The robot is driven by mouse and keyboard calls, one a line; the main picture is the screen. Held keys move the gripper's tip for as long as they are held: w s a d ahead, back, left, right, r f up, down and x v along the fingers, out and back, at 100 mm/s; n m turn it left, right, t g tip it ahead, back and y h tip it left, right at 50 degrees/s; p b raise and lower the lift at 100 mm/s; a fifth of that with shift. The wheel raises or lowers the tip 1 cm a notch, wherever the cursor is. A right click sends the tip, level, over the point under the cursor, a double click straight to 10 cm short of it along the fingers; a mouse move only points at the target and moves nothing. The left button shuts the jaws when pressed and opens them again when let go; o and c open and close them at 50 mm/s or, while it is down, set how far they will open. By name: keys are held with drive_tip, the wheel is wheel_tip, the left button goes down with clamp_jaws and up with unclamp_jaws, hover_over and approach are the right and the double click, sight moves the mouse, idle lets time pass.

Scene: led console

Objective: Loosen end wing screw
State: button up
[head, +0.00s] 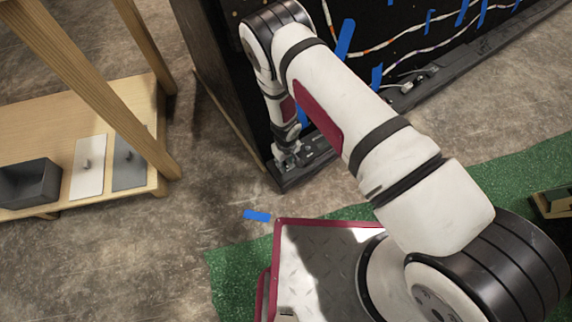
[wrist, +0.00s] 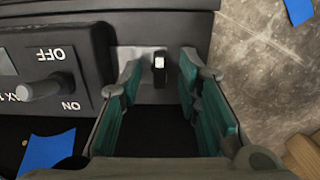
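The likely end wing screw (wrist: 160,72) is a small dark upright piece with a pale face, on a light metal plate at the end of the console's bottom rail. My gripper (wrist: 160,84) is open, with one teal-padded finger left of the screw and one right of it. Gaps show on both sides, so neither finger appears to touch it. In the head view my gripper (head: 287,160) is low at the near corner of the console (head: 225,85); the screw cannot be made out there.
A toggle switch (wrist: 40,88) marked OFF and ON sits close left of my gripper. Blue tape (wrist: 48,152) lies below it. A wooden shelf (head: 60,115) holding a dark bin (head: 28,184) stands left. Bare floor (head: 215,190) lies between shelf and console.

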drive_tip(key=shift+f, duration=0.4)
drive_tip(key=shift+c, duration=0.2)
clamp_jaws()
